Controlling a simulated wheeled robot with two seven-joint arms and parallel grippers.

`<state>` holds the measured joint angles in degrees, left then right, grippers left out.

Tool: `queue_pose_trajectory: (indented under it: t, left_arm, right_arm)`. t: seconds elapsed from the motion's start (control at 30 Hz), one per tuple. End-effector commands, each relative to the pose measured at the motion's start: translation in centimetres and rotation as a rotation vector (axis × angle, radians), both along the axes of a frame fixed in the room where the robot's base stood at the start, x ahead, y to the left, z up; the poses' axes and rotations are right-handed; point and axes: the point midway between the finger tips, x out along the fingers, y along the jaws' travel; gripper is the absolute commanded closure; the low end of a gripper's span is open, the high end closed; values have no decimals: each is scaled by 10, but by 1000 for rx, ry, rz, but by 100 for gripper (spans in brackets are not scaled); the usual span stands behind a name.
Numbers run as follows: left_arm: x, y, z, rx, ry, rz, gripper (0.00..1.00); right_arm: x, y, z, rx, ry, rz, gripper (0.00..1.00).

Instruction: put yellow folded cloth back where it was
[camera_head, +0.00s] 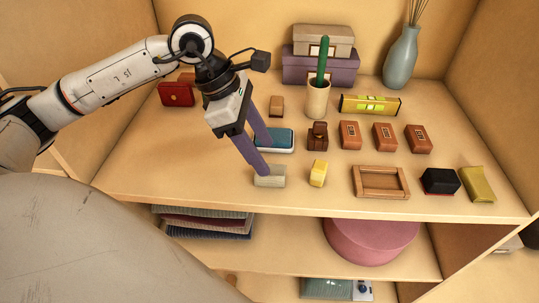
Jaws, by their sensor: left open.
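The yellow folded cloth is probably the olive-yellow folded piece (477,184) lying at the right front of the wooden shelf (222,180). A smaller bright yellow block (318,174) stands nearer the middle. My left gripper (265,158) reaches down from the upper left with its two purple fingers spread apart. One fingertip is at a pale beige block (270,181), the other by a blue-and-white flat item (281,144). Whether the fingers touch these cannot be told. Nothing is held between them. The olive-yellow piece is well to the right of the gripper. My right gripper is not in view.
A black-and-red box (440,181) sits just left of the olive-yellow piece. A wooden tray (380,186), reddish-brown boxes, a green-yellow level (370,105), a cup with a green item (317,98) and a vase (401,60) crowd the shelf. The left front is clear.

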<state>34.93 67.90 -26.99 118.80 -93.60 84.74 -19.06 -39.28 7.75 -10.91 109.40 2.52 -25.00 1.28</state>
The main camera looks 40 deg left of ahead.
Motion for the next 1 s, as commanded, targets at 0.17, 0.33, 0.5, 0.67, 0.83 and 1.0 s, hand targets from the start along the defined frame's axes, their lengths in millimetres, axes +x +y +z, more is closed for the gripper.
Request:
queue_pose_trajectory:
  t: [0.17, 0.33, 0.5, 0.67, 0.83, 1.0]
  left_arm:
    - [-7, 14, 35, 2, -3, 2, 46]
    - [-12, 21, 54, 1, -2, 0, 46]
    - [-14, 23, 60, 1, 1, -1, 46]
    - [-14, 23, 60, 1, 1, -1, 46]
    - [-14, 23, 60, 1, 1, -1, 46]
    - [-14, 22, 60, 1, 1, -1, 46]
  right_arm:
    - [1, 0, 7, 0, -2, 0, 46]
    - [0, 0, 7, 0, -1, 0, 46]
    - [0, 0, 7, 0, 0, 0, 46]
    - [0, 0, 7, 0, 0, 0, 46]
    - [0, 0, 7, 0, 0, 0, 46]
    - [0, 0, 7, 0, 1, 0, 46]
